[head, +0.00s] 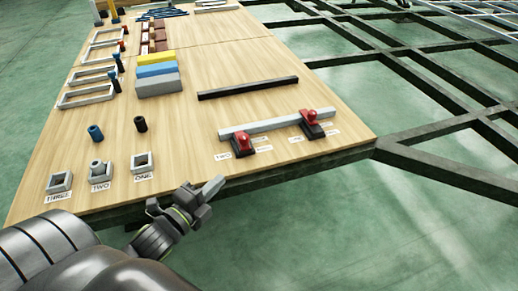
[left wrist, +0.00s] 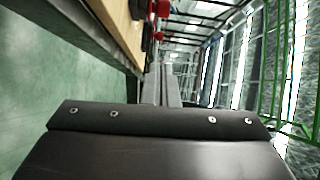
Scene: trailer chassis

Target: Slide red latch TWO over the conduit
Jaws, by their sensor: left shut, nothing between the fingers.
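Red latch TWO (head: 243,142) has a red knob on a dark base, beside a "TWO" label (head: 222,156) near the board's front edge. The light grey conduit (head: 268,123) runs just behind its knob; I cannot tell whether any of the latch overlaps it. Red latch ONE (head: 311,115) is at the conduit's right end. My left gripper (head: 214,188) is shut and empty, at the board's front edge, in front and left of latch TWO, apart from it. Two red parts show at the top of the left wrist view; which is which is unclear. My right gripper is not in view.
The wooden board (head: 190,150) carries a black bar (head: 248,88), coloured blocks (head: 157,72), and square sockets (head: 100,173) with small cylinders (head: 96,132) at left. Dark chassis beams (head: 440,130) extend right. The board between the sockets and latch TWO is clear.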

